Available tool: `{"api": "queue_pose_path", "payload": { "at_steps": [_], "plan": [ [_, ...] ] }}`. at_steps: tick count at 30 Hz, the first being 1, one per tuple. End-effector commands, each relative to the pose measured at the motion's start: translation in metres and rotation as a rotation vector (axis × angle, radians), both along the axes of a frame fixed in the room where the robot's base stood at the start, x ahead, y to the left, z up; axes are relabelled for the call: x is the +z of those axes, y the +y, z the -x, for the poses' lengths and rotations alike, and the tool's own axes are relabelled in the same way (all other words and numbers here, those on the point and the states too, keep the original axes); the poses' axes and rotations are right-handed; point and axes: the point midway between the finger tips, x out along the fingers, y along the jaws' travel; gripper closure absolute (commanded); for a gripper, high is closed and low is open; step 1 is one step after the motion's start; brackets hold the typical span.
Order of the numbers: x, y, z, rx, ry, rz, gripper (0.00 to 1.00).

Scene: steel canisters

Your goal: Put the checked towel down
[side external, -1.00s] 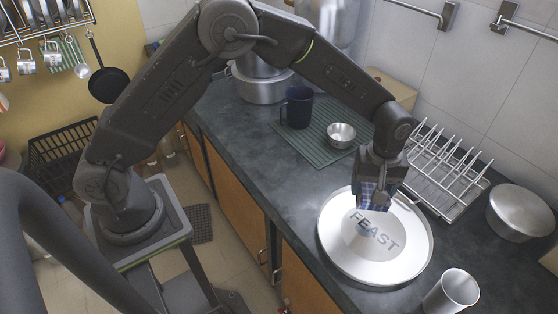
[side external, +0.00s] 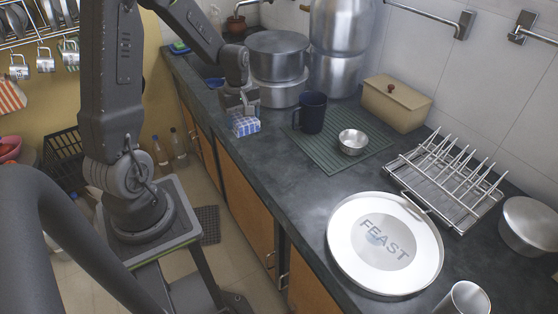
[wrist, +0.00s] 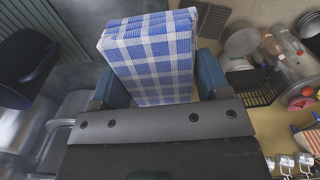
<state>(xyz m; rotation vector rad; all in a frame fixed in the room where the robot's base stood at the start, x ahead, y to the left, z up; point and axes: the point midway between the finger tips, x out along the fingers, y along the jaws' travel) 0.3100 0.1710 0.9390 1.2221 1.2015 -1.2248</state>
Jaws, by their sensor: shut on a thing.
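The blue-and-white checked towel (side external: 246,127) is a folded block held in my gripper (side external: 241,110), near the counter's front edge, left of the green ribbed mat. I cannot tell whether its underside touches the counter. In the wrist view the towel (wrist: 150,55) sits between the two blue-grey fingers of my gripper (wrist: 158,85), which are shut on it. The gripper hides the towel's upper part in the side view.
Steel pots (side external: 278,68) stand just behind the gripper. A dark mug (side external: 312,112) and a steel bowl (side external: 353,142) are on the green mat (side external: 335,160). A FEAST tray (side external: 345,255), dish rack (side external: 450,185) and steel cup (side external: 466,299) are at right. The counter between mat and tray is clear.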

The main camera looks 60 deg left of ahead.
Motion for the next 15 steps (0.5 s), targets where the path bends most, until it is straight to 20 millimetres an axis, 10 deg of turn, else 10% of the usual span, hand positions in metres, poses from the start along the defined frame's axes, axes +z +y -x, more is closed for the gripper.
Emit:
{"api": "queue_pose_path", "payload": {
  "at_steps": [15],
  "plan": [
    [-0.052,-0.055,-0.051,0.013,0.003,0.001,0.49]
  ]
}}
